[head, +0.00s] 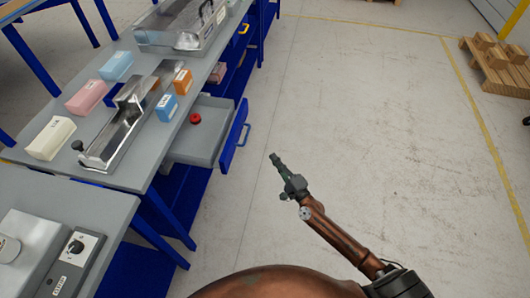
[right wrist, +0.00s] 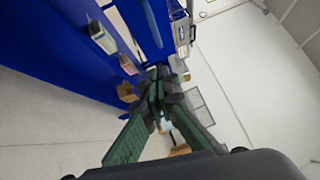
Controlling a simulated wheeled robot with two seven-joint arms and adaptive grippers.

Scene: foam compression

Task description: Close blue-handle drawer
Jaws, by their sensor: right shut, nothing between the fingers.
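The blue-handle drawer (head: 236,138) stands pulled out from the grey workbench, its blue front facing right. Its blue handle (head: 245,134) is on the outer face. A red round object (head: 195,118) lies inside the grey tray. My right gripper (head: 274,157) is shut and empty, a little right of the drawer front and apart from it. In the right wrist view my shut green and black fingers (right wrist: 160,85) point away from the camera, with blue bench surfaces beyond them. I cannot pick out the drawer handle there. My left gripper is not in view.
The bench top (head: 225,88) carries a metal fixture (head: 125,125), foam blocks and a clear-covered machine (head: 185,25). A yellow handle (head: 243,29) shows farther along the bench. The floor (head: 350,110) right of the drawer is clear. A pallet with boxes (head: 495,60) stands far right.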

